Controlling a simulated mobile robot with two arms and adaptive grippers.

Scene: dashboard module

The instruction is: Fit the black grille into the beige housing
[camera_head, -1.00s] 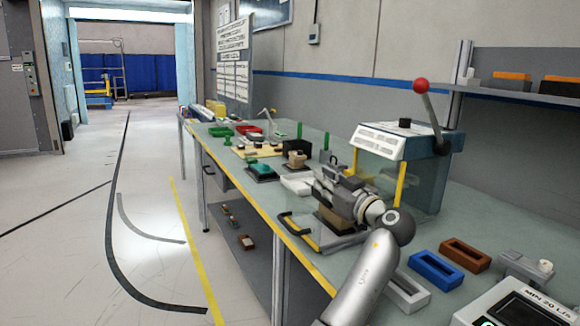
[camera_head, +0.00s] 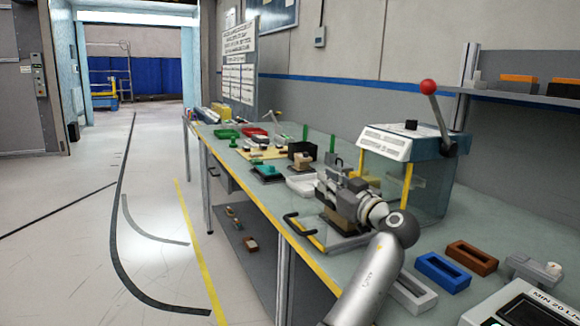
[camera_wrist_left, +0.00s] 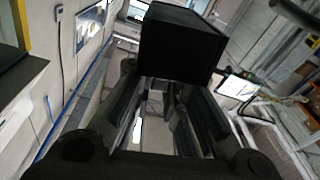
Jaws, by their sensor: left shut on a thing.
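My left gripper (camera_head: 328,182) is over the bench, its fingers pointing left and away from the head camera. In the left wrist view the gripper (camera_wrist_left: 155,100) is shut on a black box-like part, the grille (camera_wrist_left: 180,42), at its fingertips. A tan-beige block, apparently the housing (camera_head: 338,219), stands on a grey base below the gripper, partly hidden by it. A dark box (camera_head: 301,148) shows beyond the fingertips above a small beige piece; I cannot tell whether it is the held part. My right gripper is not in view.
A press (camera_head: 408,165) with clear walls, yellow edges and a red-knobbed lever stands right behind my arm. A white tray (camera_head: 302,186) is left of the gripper. Blue (camera_head: 443,272), brown (camera_head: 472,257) and white frames lie at the front right.

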